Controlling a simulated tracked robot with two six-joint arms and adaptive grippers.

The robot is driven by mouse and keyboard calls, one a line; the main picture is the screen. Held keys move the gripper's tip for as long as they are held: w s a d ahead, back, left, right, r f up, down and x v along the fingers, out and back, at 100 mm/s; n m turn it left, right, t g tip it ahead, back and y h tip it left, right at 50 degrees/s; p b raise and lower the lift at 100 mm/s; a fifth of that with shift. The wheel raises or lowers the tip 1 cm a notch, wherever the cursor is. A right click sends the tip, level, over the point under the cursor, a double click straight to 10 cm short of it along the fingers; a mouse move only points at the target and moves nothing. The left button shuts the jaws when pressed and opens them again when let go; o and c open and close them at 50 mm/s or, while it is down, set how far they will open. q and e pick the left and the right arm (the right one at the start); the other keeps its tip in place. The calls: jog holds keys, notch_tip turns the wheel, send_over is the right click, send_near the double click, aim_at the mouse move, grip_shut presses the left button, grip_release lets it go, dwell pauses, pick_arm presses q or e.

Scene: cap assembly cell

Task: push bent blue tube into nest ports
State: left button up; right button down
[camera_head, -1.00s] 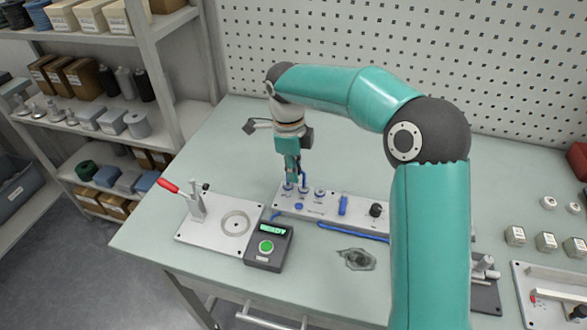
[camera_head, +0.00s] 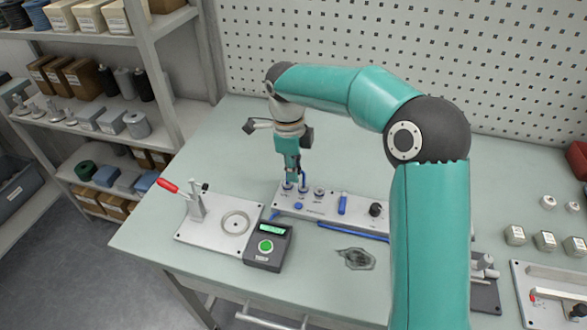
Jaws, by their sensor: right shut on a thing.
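The nest (camera_head: 325,203) is a pale metal block with a row of ports along its top, lying mid-table. My right gripper (camera_head: 292,168) points down over the nest's left end and is shut on the bent blue tube (camera_head: 303,182). The tube shows as a short blue length beside the fingers, its lower end at the left ports. Whether its ends are fully seated I cannot tell. The left gripper is not in view.
A plate with a red-handled clamp (camera_head: 170,186) and a small box with a green button (camera_head: 266,246) stand left of the nest. A longer blue tube (camera_head: 352,232) lies in front. A dark crumpled patch (camera_head: 356,258) lies nearby. Shelves stand left.

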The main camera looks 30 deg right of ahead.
jog(key=shift+f+b, duration=0.6)
jog(key=shift+f, duration=0.2)
dwell(0.4)
jog(key=c, duration=1.1)
grip_release()
jog(key=r, duration=1.1)
jog(key=shift+w+a+r, duration=0.25)
jog(key=shift+w+a, duration=0.05)
jog(key=shift+w, duration=0.1)
jog(key=shift+r, duration=0.15)
jog(key=shift+s, duration=0.1)
